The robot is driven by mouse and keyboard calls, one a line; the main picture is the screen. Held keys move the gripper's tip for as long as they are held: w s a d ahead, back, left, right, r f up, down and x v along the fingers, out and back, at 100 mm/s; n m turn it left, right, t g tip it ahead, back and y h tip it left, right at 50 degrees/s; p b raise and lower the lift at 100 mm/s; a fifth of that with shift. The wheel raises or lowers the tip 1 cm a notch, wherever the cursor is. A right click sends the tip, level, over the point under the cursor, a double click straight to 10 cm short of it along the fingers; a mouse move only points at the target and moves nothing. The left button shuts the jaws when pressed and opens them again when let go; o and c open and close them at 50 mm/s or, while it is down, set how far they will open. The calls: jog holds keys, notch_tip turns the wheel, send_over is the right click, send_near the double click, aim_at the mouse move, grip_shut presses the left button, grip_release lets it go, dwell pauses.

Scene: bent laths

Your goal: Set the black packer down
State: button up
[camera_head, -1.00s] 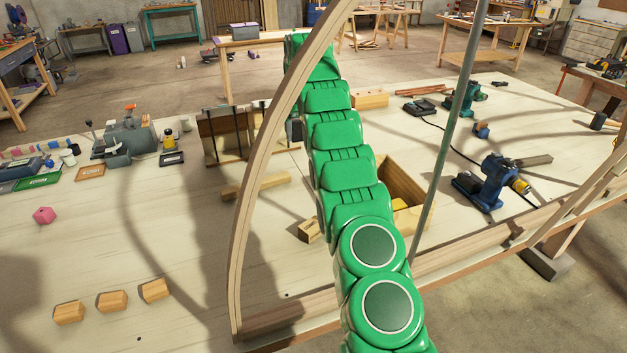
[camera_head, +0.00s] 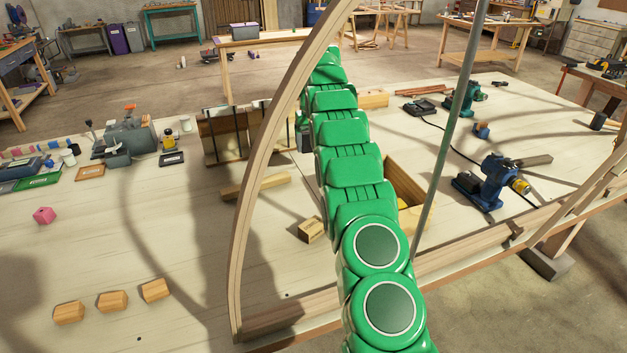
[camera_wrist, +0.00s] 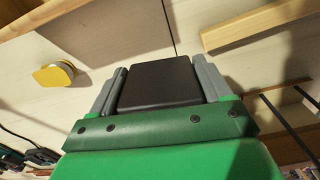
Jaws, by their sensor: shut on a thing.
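The black packer (camera_wrist: 159,82) is a flat dark block in the wrist view, held between the two grey fingers of my gripper (camera_wrist: 160,85). My gripper is shut on it. Pale worktop shows beyond the packer; I cannot tell whether it touches that surface. In the head view my green arm reaches through the bent lath frame over the table and hides the gripper and the packer.
A wooden bar (camera_wrist: 259,22) and a yellow-topped round thing (camera_wrist: 54,76) lie near the packer in the wrist view. The curved lath (camera_head: 254,170) and a metal rod (camera_head: 447,140) stand close around my arm. An open wooden box (camera_head: 405,184) sits just right of it.

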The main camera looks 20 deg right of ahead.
aim_at(314, 179)
jog(key=shift+d+f, duration=0.25)
jog(key=shift+f, duration=0.3)
jog(key=shift+s, duration=0.1)
jog(key=shift+f, duration=4.8)
jog(key=shift+f, duration=0.3)
jog(key=o, duration=1.1)
jog(key=shift+r, duration=0.1)
jog(key=shift+w+d+r, duration=0.1)
jog(key=shift+w+r, duration=0.05)
jog(key=shift+r, duration=1.8)
jog(key=shift+w+d+r, duration=0.1)
jog(key=shift+r, duration=1.85)
